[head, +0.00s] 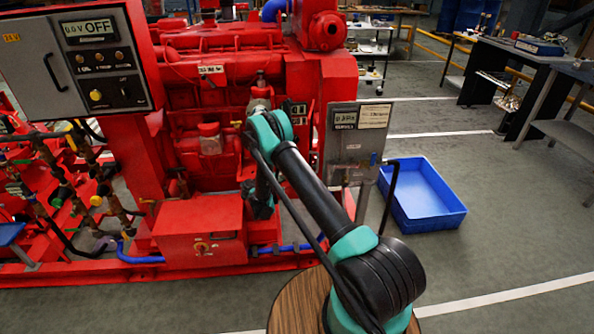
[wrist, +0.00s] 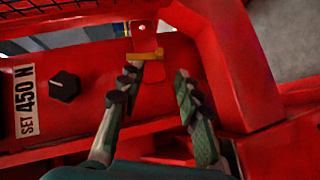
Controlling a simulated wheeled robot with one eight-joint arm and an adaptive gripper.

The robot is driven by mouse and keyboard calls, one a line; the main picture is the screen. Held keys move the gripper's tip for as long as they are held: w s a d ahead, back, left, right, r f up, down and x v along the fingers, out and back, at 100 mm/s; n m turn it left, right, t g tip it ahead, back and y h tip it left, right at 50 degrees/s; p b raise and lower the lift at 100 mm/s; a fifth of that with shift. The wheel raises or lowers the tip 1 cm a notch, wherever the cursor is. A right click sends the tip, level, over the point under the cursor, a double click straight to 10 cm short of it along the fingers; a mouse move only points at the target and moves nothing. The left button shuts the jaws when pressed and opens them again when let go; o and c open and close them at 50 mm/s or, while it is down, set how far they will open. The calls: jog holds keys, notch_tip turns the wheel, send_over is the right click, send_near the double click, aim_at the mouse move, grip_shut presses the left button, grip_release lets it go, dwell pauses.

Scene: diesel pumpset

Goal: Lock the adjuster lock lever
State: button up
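The bar's right part shows beyond the gap, near the left fingertip; contact cannot be told. In the head view my gripper (head: 262,207) is low against the red machine, and the lever is not discernible.
The red pumpset (head: 230,110) fills the left and middle. A grey control panel (head: 75,60) reading OFF is at upper left. A grey service board (head: 355,140) stands right of my arm, before a blue bin (head: 425,195). A red frame bar (wrist: 235,70) borders my gripper's right side.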

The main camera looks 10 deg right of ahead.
jog(key=x, duration=0.9)
grip_shut()
